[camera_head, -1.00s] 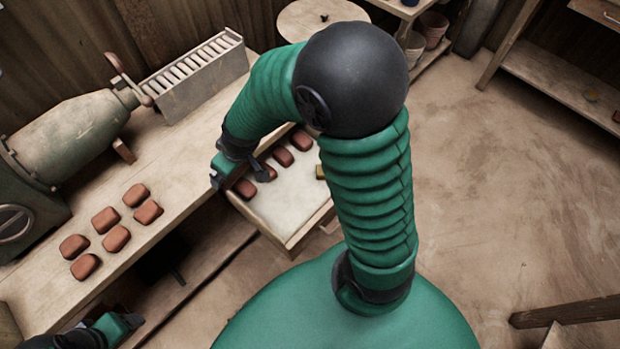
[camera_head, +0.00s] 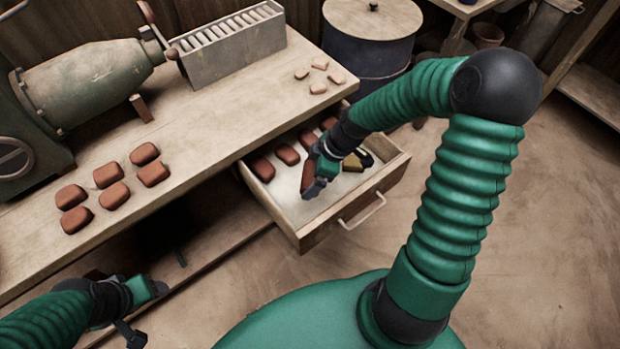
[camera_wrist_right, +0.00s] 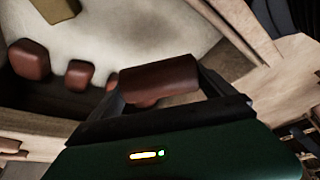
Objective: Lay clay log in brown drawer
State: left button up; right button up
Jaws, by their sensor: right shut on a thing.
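The wooden drawer (camera_head: 309,238) is pulled out from under the workbench, with a pale floor inside. Several red-brown clay logs, such as one at its left (camera_head: 263,168) and another (camera_head: 287,153), lie along its bench side. My right gripper (camera_head: 313,188) is over the drawer's inside, shut on a clay log (camera_head: 308,174). In the right wrist view this held log (camera_wrist_right: 160,79) sits crosswise between the fingers, with the pale drawer floor beyond. I cannot tell whether it touches the floor. My left gripper (camera_head: 146,312) is low at the left, away from the drawer; its jaws are unclear.
Several clay logs (camera_head: 108,175) lie on the workbench (camera_head: 205,130). A slotted rack (camera_head: 232,48), small pale pieces (camera_head: 318,88) and a green machine (camera_head: 90,82) stand there too. A yellowish block (camera_head: 352,163) lies in the drawer. The drawer handle (camera_head: 362,212) sticks out in front.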

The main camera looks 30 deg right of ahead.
notch_tip(320, 180, down, 8)
jog(key=b, duration=0.3)
jog(key=shift+f, duration=0.2)
jog(key=o, duration=1.6)
jog(key=shift+c, duration=0.2)
jog(key=p+v, duration=0.6)
jog(key=v, duration=0.6)
jog(key=s+a+r+m+h, duration=0.1)
jog(key=s+a+m, duration=0.1)
jog(key=a+m, duration=0.1)
jog(key=s+a+r+m+h, duration=0.1)
jog(key=a+r+m, duration=0.1)
jog(key=a+m, duration=0.1)
jog(key=s+a+r+m+h, duration=0.1)
jog(key=s+a+m, duration=0.1)
jog(key=a+m, duration=0.2)
jog(key=shift+s+a+r+h, duration=0.15)
jog(key=shift+s+a+h, duration=0.2)
jog(key=shift+a, duration=0.2)
